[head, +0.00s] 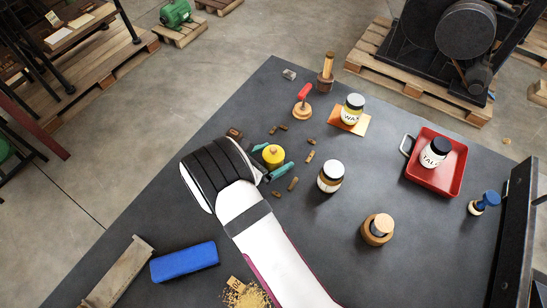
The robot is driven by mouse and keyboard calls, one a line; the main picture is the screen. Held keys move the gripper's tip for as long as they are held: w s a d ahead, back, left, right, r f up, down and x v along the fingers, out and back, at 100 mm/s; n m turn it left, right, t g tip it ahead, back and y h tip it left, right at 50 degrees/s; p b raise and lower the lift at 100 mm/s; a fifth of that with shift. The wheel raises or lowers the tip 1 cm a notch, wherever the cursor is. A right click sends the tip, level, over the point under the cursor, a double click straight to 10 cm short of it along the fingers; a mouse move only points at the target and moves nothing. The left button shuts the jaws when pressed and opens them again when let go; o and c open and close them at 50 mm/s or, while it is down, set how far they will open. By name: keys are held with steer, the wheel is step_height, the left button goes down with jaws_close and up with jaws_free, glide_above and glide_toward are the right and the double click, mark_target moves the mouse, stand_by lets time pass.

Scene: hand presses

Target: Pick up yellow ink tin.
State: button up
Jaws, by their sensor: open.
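A small round yellow tin (273,155) with a knob on top sits on the dark grey table, left of the middle in the head view. My gripper (271,160) is at the tin, with its teal fingers open. One finger shows at the tin's upper left and the other at its lower right. I cannot tell whether either finger touches it. The tin's lower left side is partly hidden by my wrist.
Several small brown pieces (293,184) lie around the tin. A white-labelled jar (330,177) and a wooden round (378,229) stand to the right. A red-handled stamp (303,101) stands behind. A red tray (452,184) holds a jar. A blue block (184,263) lies front left.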

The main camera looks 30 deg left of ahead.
jaws_close()
stand_by(0.4)
